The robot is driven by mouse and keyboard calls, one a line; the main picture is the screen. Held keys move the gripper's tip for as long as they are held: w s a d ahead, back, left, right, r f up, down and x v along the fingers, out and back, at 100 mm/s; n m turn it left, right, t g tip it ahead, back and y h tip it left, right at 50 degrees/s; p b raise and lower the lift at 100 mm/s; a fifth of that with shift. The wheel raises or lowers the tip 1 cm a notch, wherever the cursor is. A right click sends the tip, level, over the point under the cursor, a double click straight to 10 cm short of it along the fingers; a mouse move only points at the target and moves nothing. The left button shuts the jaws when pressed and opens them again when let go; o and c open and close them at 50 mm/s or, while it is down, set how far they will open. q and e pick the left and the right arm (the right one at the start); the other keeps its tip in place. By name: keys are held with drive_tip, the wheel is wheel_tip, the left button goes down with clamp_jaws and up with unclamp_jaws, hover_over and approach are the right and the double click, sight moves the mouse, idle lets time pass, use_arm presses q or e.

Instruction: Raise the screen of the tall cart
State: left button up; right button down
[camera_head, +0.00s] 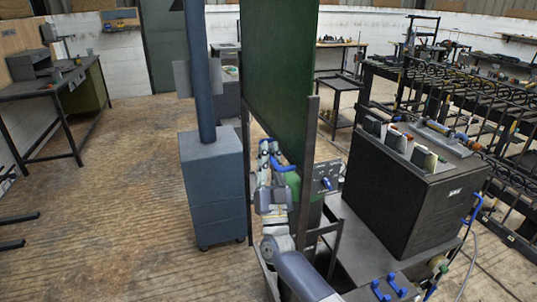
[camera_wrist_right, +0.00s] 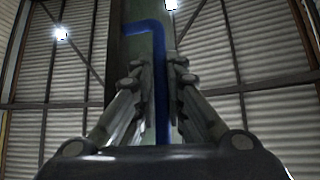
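The tall cart's green screen (camera_head: 280,70) stands upright between two dark posts (camera_head: 306,150). Its lower edge is hidden behind my arm and the post. My right gripper (camera_head: 270,150) is low in front of the screen, at a blue handle (camera_head: 285,166). In the right wrist view the blue handle (camera_wrist_right: 162,95) is a bent bar, running upright between the fingers and turning left at its top. The fingers (camera_wrist_right: 160,95) are close against it on both sides, and the gripper looks shut on it. My left gripper is not in view.
A blue-grey cabinet (camera_head: 215,190) with a pole stands just left of the cart. A dark box-shaped machine (camera_head: 400,195) stands close on the right, with racks (camera_head: 450,95) behind it. A workbench (camera_head: 55,85) is at the far left. The wooden floor on the left is mostly clear.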

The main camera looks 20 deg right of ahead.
drive_tip(key=shift+r+p, duration=1.6)
drive_tip(key=shift+r, duration=0.85)
drive_tip(key=c, duration=1.9)
unclamp_jaws()
drive_tip(key=shift+s+f, duration=0.1)
drive_tip(key=shift+f, duration=0.2)
drive_tip(key=v, duration=1.1)
drive_tip(key=shift+s+a+f, duration=0.1)
drive_tip(key=shift+s+f, duration=0.05)
drive_tip(key=shift+s, duration=0.15)
